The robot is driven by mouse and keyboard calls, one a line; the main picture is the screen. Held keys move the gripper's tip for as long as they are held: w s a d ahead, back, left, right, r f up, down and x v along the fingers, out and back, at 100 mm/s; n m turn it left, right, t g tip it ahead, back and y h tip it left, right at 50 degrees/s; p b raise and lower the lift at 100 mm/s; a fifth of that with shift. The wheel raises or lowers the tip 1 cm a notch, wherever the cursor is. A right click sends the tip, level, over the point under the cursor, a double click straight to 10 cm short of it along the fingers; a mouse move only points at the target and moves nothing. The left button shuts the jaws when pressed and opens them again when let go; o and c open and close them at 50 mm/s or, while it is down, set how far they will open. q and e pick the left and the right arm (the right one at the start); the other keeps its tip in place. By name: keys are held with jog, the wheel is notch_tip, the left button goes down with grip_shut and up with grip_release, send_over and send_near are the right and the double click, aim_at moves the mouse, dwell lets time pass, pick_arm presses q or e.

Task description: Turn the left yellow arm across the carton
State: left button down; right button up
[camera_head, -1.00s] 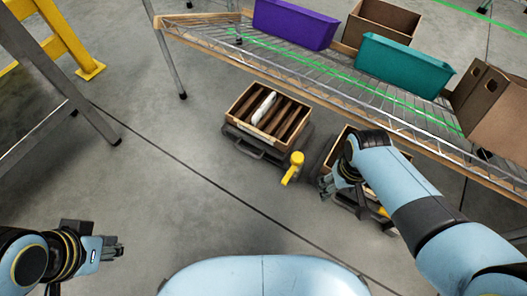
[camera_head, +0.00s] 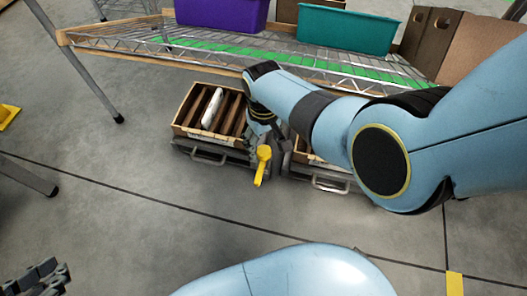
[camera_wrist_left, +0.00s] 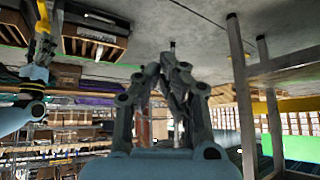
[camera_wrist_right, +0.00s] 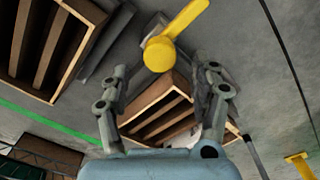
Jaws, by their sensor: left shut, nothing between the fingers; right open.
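The left yellow arm (camera_head: 260,168) sits at the front right corner of the left carton (camera_head: 185,131). Its round end is up and its bar points toward me, away from the carton. The carton is an open, slatted wooden box holding a white item (camera_head: 212,108). My right gripper (camera_head: 270,132) is just behind the yellow arm, beside the carton. In the right wrist view its fingers are open, with the yellow arm (camera_wrist_right: 180,32) just beyond the tips, not gripped. My left gripper (camera_head: 45,278) is shut and empty at the bottom left, far from the cartons.
A second carton (camera_head: 303,152) stands to the right, mostly hidden by my right arm. A wire shelf (camera_head: 235,58) with purple (camera_head: 222,14) and teal (camera_head: 345,32) bins runs behind the cartons. The floor in front is clear.

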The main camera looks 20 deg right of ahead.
aim_at(264, 150)
notch_tip(264, 150, down, 3)
jog(key=shift+s+r+b, duration=0.1)
jog(key=shift+b, duration=0.7)
jog(key=shift+f+b, duration=0.35)
jog(key=shift+f, duration=0.2)
pick_arm(q)
jog(key=shift+s+d+f+t+b, duration=0.15)
jog(key=shift+s+f+t, duration=0.4)
jog(key=shift+t, duration=0.5)
jog(key=shift+s+d+f+t+b, duration=0.15)
jog(key=shift+s+f+t, duration=0.25)
jog(key=shift+f+t, duration=0.45)
pick_arm(e)
jog(key=shift+f, duration=0.35)
pick_arm(q)
jog(key=shift+r, duration=0.2)
pick_arm(e)
jog(key=shift+c, duration=0.4)
grip_shut()
